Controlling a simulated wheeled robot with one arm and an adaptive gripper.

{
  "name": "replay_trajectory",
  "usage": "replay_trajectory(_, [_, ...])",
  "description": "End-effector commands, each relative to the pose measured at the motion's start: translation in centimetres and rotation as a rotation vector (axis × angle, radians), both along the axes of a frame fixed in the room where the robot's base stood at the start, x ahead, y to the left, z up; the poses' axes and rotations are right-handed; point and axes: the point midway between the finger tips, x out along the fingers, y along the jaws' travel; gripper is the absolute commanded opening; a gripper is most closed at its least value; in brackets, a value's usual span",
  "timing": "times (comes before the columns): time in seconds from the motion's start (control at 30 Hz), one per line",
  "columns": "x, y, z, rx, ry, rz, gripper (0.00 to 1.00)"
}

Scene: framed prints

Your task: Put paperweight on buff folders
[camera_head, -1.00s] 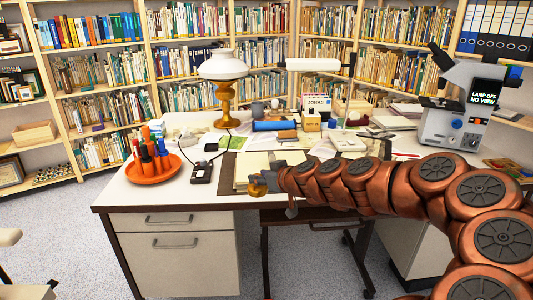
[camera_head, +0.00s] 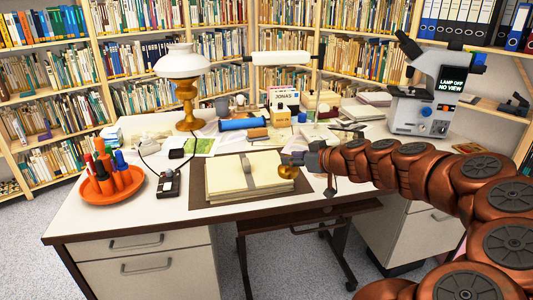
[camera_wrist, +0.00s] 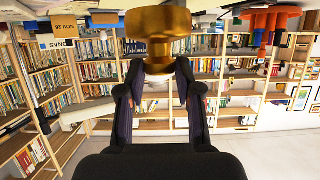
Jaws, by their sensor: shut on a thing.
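The brass paperweight (camera_head: 289,172) is in my gripper (camera_head: 297,160), at the right end of the buff folders. It looks rounded and gold. In the wrist view the paperweight (camera_wrist: 158,22) sits between the two dark fingers of my gripper (camera_wrist: 157,68), which are shut on it. The buff folders (camera_head: 222,178) lie in a flat stack on the desk, with a grey band (camera_head: 249,170) across the top. The paperweight overlaps the stack's right edge in the head view. I cannot tell its exact height or whether it touches anything.
A brown desk mat (camera_head: 197,194) lies under the folders. An orange tray (camera_head: 90,194) of upright tools and a black device (camera_head: 169,184) stand to the left. A lamp (camera_head: 186,88), blue roll (camera_head: 243,123) and microscope (camera_head: 425,105) stand behind.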

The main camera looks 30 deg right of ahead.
Motion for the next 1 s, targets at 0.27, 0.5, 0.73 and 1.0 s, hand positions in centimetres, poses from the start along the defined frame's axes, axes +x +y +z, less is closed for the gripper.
replay_trajectory(0.27, [4.0, -1.5, -0.5, -0.001, 0.003, 0.003, 0.0])
replay_trajectory(0.5, [7.4, -3.1, -0.9, 0.001, 0.003, 0.003, 0.0])
replay_trajectory(0.73, [10.6, -4.7, -1.1, -0.002, 0.002, -0.002, 0.0])
replay_trajectory(1.0, [12.6, -5.5, -1.2, 0.0, 0.0, -0.001, 0.0])
